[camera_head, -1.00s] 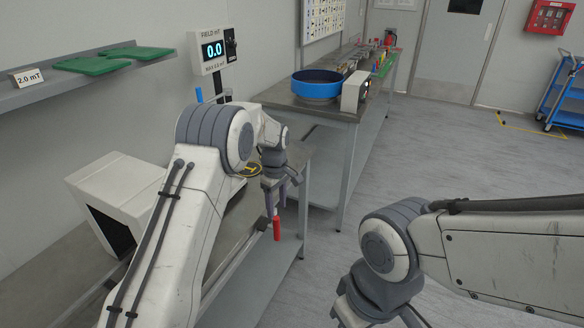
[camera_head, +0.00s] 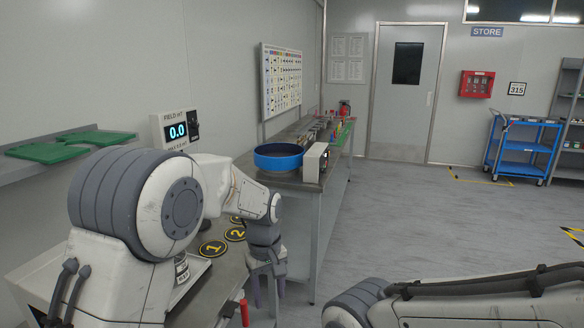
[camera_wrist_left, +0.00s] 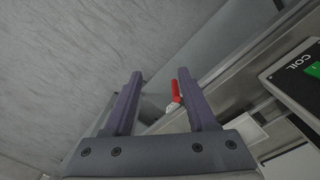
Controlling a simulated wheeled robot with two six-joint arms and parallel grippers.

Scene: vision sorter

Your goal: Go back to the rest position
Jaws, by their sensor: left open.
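My left gripper (camera_head: 269,288) hangs fingers-down just off the right edge of the near workbench (camera_head: 208,292). Its two purple-grey fingers are apart and nothing is between them. In the left wrist view the open left gripper (camera_wrist_left: 160,100) shows from behind, with grey floor and the bench edge beyond it. My right arm crosses the lower right of the head view; its gripper is out of the picture.
A red handle (camera_head: 244,312) is at the bench edge, left of my left gripper. Round number markers (camera_head: 212,248) lie on the bench. A blue bowl (camera_head: 279,157) stands on the far bench. Floor (camera_head: 420,220) to the right is clear.

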